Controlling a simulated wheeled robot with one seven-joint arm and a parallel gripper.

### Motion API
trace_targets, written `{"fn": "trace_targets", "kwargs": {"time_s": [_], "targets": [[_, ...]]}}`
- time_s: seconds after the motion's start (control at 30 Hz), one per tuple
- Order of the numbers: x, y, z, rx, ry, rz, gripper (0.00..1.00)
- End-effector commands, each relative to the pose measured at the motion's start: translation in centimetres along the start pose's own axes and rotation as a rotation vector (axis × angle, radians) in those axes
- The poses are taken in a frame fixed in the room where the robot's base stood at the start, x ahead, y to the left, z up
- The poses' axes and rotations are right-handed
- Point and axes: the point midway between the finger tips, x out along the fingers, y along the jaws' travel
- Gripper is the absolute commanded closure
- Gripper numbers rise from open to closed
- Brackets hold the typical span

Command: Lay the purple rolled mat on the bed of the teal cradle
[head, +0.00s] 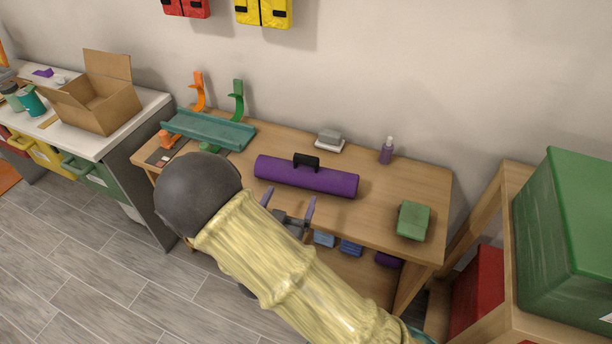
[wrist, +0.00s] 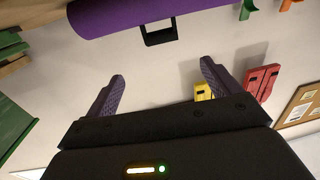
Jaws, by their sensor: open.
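The purple rolled mat (head: 318,180) lies on the wooden table, with a black handle (head: 306,161) standing on its top. In the wrist view the mat (wrist: 120,14) crosses the top edge, and its black handle (wrist: 160,33) shows just beyond the fingers. The teal cradle (head: 208,131) is at the table's left end, with a long flat bed and orange and green curved uprights behind it. The bed looks bare. My gripper (head: 288,207) is open and empty, in front of the mat and apart from it. Its two fingers also show in the wrist view (wrist: 164,85).
A grey-and-white block (head: 330,141), a purple bottle (head: 386,151) and a green block (head: 413,220) stand on the table (head: 385,205). Blue items (head: 350,247) sit on a lower shelf. A cardboard box (head: 100,100) is on the left counter; a large green bin (head: 570,235) is at right.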

Motion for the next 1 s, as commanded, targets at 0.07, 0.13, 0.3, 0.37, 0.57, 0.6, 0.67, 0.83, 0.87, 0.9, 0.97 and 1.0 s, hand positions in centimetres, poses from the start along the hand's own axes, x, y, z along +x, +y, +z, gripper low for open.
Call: {"fn": "trace_targets", "kwargs": {"time_s": [0.07,0.13,0.3,0.37,0.57,0.6,0.67,0.83,0.87,0.9,0.97,1.0], "targets": [[1.5,0.1,-0.1,0.001,0.003,0.004,0.11],[2.7,0.1,0.0,0.002,0.001,0.004,0.11],[5.8,0.1,0.0,0.001,0.002,0.003,0.11],[6.8,0.1,0.0,0.001,0.002,0.003,0.11],[9.9,0.0,0.0,0.002,0.001,0.002,0.11],[10.2,0.0,0.0,0.002,0.001,0.001,0.11],[10.4,0.0,0.0,0.001,0.000,0.000,0.11],[10.5,0.0,0.0,0.000,0.000,0.000,0.11],[10.5,0.0,0.0,0.000,0.000,0.000,0.11],[10.5,0.0,0.0,0.000,0.000,0.000,0.11],[10.5,0.0,0.0,0.000,0.000,0.000,0.11],[10.7,0.0,0.0,0.000,0.000,0.000,0.11]]}}
